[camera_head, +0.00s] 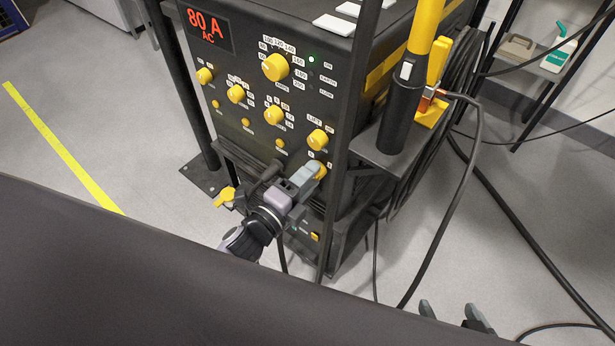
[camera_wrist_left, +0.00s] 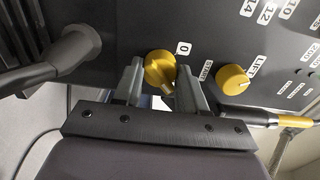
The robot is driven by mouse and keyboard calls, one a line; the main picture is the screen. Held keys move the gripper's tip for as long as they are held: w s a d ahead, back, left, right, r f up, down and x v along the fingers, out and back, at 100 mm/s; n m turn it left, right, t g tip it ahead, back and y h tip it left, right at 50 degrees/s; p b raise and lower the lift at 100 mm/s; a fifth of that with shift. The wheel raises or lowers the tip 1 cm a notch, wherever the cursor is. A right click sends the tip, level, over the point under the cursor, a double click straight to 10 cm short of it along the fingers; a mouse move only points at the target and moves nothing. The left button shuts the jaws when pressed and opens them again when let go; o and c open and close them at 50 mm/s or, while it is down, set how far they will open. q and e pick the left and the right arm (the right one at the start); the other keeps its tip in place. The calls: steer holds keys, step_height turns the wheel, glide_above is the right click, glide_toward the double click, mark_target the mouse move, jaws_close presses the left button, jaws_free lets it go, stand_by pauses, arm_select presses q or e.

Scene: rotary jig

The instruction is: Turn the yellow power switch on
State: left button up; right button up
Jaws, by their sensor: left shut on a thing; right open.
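The yellow power switch (camera_wrist_left: 159,68) is a round knob low on the machine's dark front panel, with a "0" label and a "START" label beside it in the left wrist view. My left gripper (camera_wrist_left: 157,88) has one finger on each side of it and is shut on it. In the head view, the same gripper (camera_head: 318,170) reaches the switch (camera_head: 323,174) at the panel's lower right and partly hides it. My right gripper (camera_head: 452,315) is open and empty at the bottom of the head view, away from the machine.
The panel's red display (camera_head: 207,27) reads "80 A AC", and a green light (camera_head: 311,59) glows. A "LIFT" knob (camera_head: 317,139) sits just above the switch. A thick plugged cable (camera_wrist_left: 72,50) is close beside my left gripper. Cables hang on the machine's right side.

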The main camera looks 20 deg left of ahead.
arm_select(q)
steer(key=o, duration=1.1)
steer(key=shift+w, duration=0.15)
steer(key=shift+c, duration=0.2)
steer(key=v, duration=0.7)
